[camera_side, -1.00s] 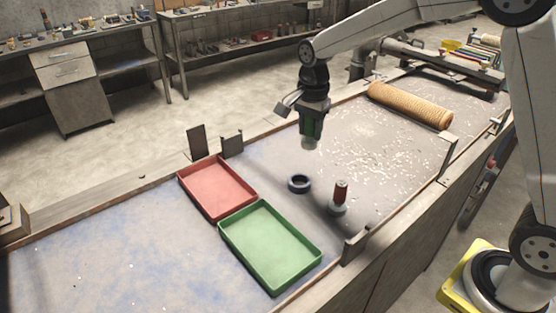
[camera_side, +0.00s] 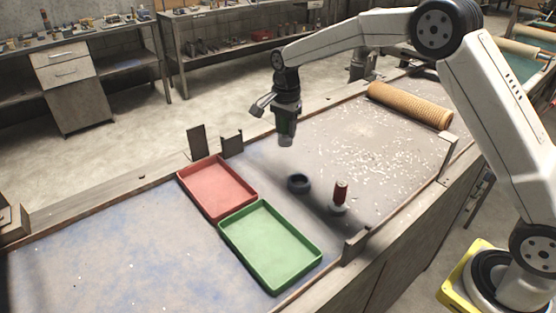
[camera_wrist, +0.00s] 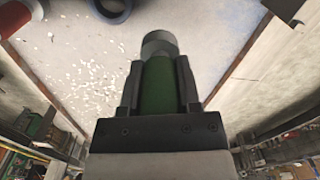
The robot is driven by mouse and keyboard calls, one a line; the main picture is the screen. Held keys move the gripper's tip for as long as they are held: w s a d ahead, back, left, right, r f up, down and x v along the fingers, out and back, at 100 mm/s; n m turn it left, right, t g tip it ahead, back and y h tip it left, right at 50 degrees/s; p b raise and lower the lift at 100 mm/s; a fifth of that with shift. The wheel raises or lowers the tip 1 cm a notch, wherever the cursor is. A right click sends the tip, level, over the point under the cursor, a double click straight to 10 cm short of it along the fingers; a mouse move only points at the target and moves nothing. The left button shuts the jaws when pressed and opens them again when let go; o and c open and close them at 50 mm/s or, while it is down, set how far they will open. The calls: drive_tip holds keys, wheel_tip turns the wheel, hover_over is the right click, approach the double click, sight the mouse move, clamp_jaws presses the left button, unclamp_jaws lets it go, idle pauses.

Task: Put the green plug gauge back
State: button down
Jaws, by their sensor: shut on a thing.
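My gripper (camera_side: 286,128) is shut on the green plug gauge, held in the air above the bench, behind the dark ring and near the bench's back edge. In the wrist view the green plug gauge (camera_wrist: 158,85) sits upright between the two fingers, its grey cylindrical end (camera_wrist: 159,45) sticking out past the fingertips. In the side view mostly the grey end (camera_side: 286,141) shows below the fingers. A red-handled plug gauge (camera_side: 340,194) stands upright on the bench. A dark ring (camera_side: 298,183) lies to its left.
A red tray (camera_side: 184,182) and a green tray (camera_side: 229,239), both empty, lie left of the ring. A tan mesh tube (camera_side: 410,105) lies at the back right. Upright metal brackets (camera_side: 197,142) stand along the bench edges. White specks are scattered near the tube.

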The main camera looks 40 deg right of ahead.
drive_tip(key=shift+w+f, duration=2.5)
drive_tip(key=shift+f, duration=0.25)
drive_tip(key=shift+w+f, duration=0.25)
drive_tip(key=shift+f, duration=1.6)
drive_tip(key=shift+f, duration=0.15)
drive_tip(key=shift+c, duration=1.5)
unclamp_jaws()
wheel_tip(320, 180, up, 12)
